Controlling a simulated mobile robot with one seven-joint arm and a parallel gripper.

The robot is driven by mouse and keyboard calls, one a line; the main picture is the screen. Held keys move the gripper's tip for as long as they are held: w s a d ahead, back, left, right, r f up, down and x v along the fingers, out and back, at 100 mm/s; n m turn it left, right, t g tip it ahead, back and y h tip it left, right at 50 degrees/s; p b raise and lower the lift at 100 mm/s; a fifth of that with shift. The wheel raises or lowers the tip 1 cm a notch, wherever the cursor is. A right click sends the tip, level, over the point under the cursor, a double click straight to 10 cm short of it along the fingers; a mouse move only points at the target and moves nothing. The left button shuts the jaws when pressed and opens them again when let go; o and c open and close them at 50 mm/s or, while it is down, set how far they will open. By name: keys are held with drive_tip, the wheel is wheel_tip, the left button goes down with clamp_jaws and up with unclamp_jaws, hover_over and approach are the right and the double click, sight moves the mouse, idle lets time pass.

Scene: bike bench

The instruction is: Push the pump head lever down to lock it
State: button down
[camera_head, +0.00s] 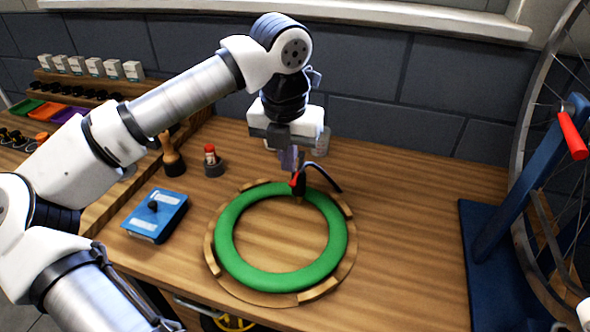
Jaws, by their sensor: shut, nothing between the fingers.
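The pump head (302,186) is a small dark piece with a hose, standing at the back of the green ring-shaped tube (225,238). Its red lever (294,180) shows on its left side; whether it is raised or down is too small to tell. My gripper (290,167) points down from above, shut and empty, with its fingertips just above or beside the red lever. I cannot tell whether they touch it. The fingers partly hide the area behind the lever.
The tube lies on a round wooden holder (322,287) with raised blocks. A blue wheel stand (492,270) is at right. The bench between is clear.

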wheel_tip(320, 180, up, 10)
drive_tip(key=s+b, duration=0.1)
drive_tip(key=shift+a, duration=0.15)
drive_tip(key=shift+f, duration=0.1)
idle(0.4)
